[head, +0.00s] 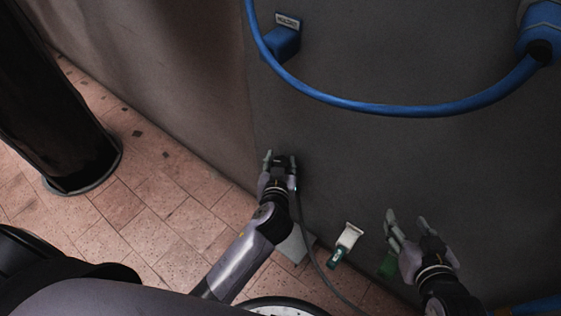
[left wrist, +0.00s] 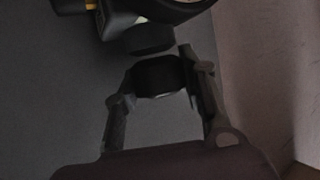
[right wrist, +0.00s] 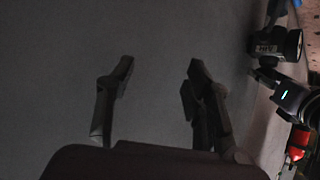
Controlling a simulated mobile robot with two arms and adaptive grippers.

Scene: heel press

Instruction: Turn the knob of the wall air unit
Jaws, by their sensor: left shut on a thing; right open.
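My left gripper (head: 281,158) is against the dark grey wall, with its fingers on either side of a small dark piece. In the left wrist view a black rounded piece (left wrist: 158,76), which looks like the knob, sits between the fingers of my left gripper (left wrist: 160,80). A larger black body (left wrist: 160,12) with a small yellow mark is just beyond it; the unit is only partly seen. My right gripper (head: 407,220) is open and empty in front of the wall. In the right wrist view the right gripper (right wrist: 158,72) has a wide gap with only bare wall behind.
A blue hose (head: 390,108) loops across the upper wall from a blue fitting (head: 543,30), past a blue labelled box (head: 282,40). A white item (head: 347,238) and a green item (head: 387,265) are low near the right gripper. A black pillar (head: 50,100) stands left on the tiled floor (head: 150,225).

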